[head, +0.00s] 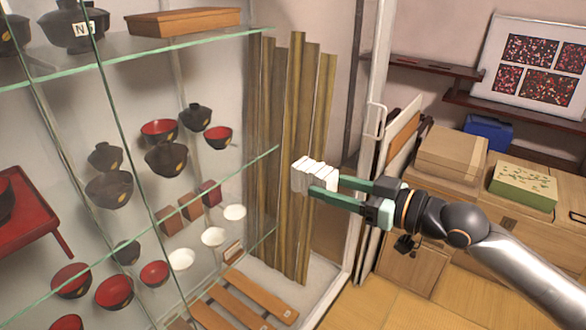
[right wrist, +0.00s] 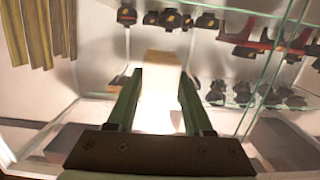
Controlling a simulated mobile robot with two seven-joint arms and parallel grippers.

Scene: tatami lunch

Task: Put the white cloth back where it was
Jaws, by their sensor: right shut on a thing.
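The white cloth (head: 314,174) is a small folded block in the middle of the head view. My right gripper (head: 318,184) is shut on it and holds it in the air, in front of the bamboo-like strips. In the right wrist view the cloth (right wrist: 160,95) shows bright and pale between the two green fingers of the right gripper (right wrist: 160,102). Its lower part is washed out by light there. My left gripper is not in view.
A cabinet with glass shelves (head: 200,185) holds dark and red bowls, with white cups (head: 213,236) and wooden planks (head: 245,300) lower down. Upright bamboo-like strips (head: 298,150) stand behind the gripper. Wooden boxes (head: 452,150) and a green patterned box (head: 523,185) sit at right.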

